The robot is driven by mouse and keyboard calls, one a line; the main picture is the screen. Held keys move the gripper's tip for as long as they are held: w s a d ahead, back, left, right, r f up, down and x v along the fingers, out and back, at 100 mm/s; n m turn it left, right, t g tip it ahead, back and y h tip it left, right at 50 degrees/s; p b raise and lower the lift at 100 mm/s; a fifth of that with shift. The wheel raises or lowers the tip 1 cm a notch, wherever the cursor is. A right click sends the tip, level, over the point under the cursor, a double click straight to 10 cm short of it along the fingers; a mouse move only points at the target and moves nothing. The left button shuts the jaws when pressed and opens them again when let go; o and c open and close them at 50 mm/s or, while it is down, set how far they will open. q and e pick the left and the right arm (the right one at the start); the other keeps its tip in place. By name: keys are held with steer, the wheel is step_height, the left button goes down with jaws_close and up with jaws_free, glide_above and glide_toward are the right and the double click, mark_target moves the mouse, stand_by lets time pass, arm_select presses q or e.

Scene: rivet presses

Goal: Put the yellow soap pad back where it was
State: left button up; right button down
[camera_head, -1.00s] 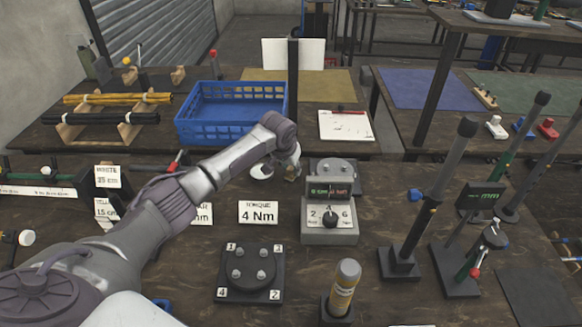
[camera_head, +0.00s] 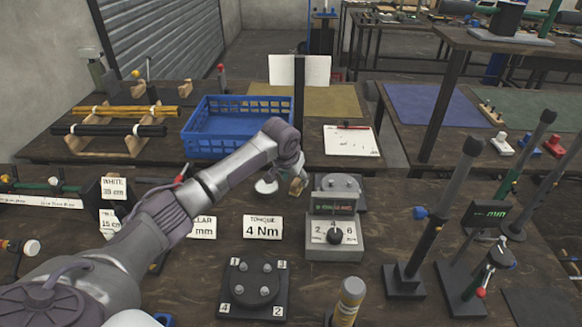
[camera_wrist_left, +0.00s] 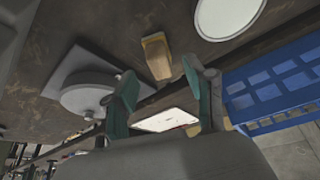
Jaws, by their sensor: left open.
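The yellow soap pad (camera_wrist_left: 157,56) is a small tan-yellow block on the dark wooden bench, in the upper middle of the left wrist view. In the head view the pad (camera_head: 297,187) shows just below my left gripper (camera_head: 294,172), partly hidden by it. In the left wrist view my left gripper (camera_wrist_left: 163,92) is open, its two greenish fingers spread and nothing between them. The pad appears beyond the fingertips, apart from them. A white round dish (camera_head: 265,188) is left of the pad in the head view; it also shows in the wrist view (camera_wrist_left: 230,14). My right gripper is not in view.
A grey round fixture (camera_head: 341,183) stands right of the pad, behind the torque display box (camera_head: 335,241). A blue crate (camera_head: 238,152) and a white sheet (camera_head: 351,141) lie behind. The 4 Nm card (camera_head: 262,227) and bolt plate (camera_head: 254,290) are in front.

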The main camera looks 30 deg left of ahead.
arm_select(q)
steer(key=v, duration=0.8)
steer(key=shift+r, duration=0.35)
steer(key=shift+s+f, duration=0.15)
steer(key=shift+s, duration=0.05)
